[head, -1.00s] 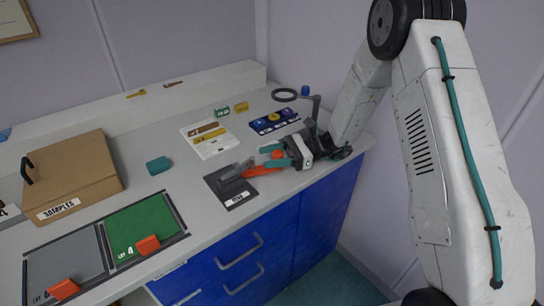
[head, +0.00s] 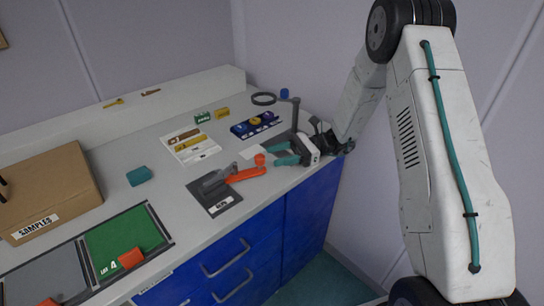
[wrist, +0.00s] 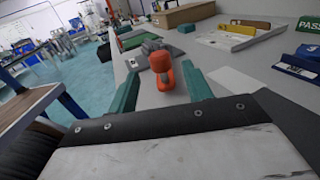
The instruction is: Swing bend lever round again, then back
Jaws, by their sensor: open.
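The bend lever (head: 245,174) is an orange arm on a grey bending fixture (head: 215,181), which sits on a dark plate on the bench. The lever points right, towards my gripper, and ends in an upright orange knob (head: 260,159). My gripper (head: 274,153) has teal fingers spread open and empty, just right of the knob. In the wrist view the knob (wrist: 161,62) stands ahead, between the lines of the two fingers (wrist: 160,75). It looks just beyond the fingertips; whether it touches either finger I cannot tell.
A white tray with yellow and brown strips (head: 191,146) and a blue holder (head: 254,125) lie behind the fixture. A magnifier on a stand (head: 296,112) rises close behind my gripper. A teal block (head: 139,176), a samples box (head: 50,190) and a green mat (head: 115,240) are left.

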